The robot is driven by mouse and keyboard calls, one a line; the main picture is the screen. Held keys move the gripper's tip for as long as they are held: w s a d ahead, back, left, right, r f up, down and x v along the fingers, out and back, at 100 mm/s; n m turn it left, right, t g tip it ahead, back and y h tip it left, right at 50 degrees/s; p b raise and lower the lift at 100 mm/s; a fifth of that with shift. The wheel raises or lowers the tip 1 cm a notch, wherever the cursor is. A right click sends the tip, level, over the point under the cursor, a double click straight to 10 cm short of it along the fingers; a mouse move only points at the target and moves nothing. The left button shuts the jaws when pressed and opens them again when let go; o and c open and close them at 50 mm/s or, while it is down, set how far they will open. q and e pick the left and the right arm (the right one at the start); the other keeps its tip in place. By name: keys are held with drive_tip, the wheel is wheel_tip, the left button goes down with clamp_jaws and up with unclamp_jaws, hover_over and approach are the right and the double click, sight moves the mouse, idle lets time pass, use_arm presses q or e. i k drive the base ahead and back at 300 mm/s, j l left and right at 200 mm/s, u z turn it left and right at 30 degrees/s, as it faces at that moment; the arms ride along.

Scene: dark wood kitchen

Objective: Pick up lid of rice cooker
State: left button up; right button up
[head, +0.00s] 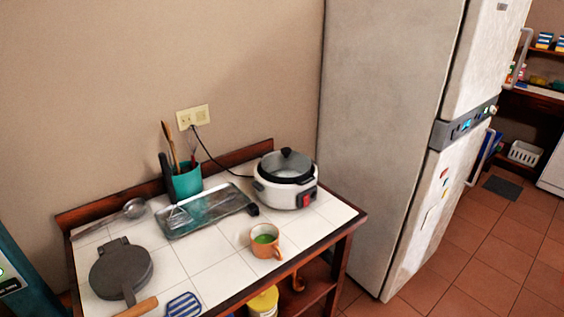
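The rice cooker (271,193) is white with a red switch on its front. It stands at the back right of the tiled table. Its lid (284,170) is dark-rimmed and looks like glass, with a black knob on top. The lid sits on the cooker. Neither of my grippers is in the head view.
A cord runs to the wall outlet (193,117). A tall fridge (385,120) stands right of the table.

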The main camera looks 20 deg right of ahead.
sight(284, 163)
drive_tip(key=l+u, duration=0.3)
drive_tip(key=l, duration=0.8)
drive_tip(key=l+u, duration=0.3)
drive_tip(key=l, duration=0.8)
